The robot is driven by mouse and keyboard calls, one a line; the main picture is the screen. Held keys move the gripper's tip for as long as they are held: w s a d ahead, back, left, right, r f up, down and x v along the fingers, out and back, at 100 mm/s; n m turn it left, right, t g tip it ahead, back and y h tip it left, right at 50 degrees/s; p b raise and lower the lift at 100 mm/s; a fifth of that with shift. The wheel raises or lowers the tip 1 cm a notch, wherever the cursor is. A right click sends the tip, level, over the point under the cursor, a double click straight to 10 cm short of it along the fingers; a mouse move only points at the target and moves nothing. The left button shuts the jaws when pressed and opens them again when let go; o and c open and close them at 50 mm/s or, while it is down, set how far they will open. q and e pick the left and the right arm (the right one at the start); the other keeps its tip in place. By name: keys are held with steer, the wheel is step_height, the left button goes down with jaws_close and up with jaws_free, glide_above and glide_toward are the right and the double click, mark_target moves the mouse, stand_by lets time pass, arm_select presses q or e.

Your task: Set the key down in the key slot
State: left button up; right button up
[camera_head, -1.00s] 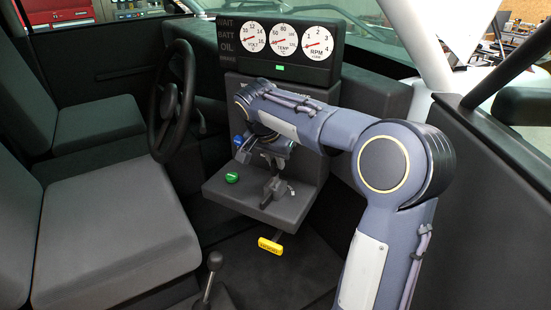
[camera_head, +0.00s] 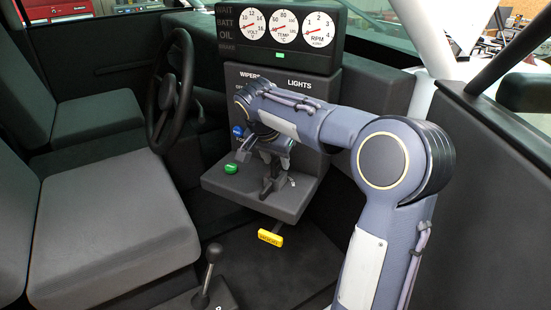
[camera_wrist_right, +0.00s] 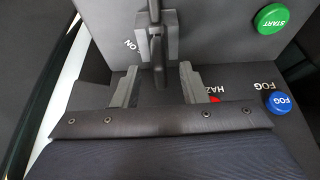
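My right gripper (camera_head: 271,180) points down over the grey shelf (camera_head: 226,187) of the dashboard console. I cannot tell whether the key touches the shelf. My left gripper is out of view.
A green START button (camera_head: 231,168) is left of the gripper on the shelf. A blue FOG button (camera_wrist_right: 278,103) and a partly hidden red one (camera_wrist_right: 214,99) are on the upright panel. Steering wheel (camera_head: 170,92), seat (camera_head: 110,225), yellow handle (camera_head: 270,238) and floor lever (camera_head: 212,255) are nearby.

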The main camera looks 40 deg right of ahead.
steer(key=shift+r, duration=0.1)
steer(key=v, duration=0.7)
steer(key=shift+a+r, duration=0.15)
steer(key=shift+r, duration=0.1)
stand_by(0.5)
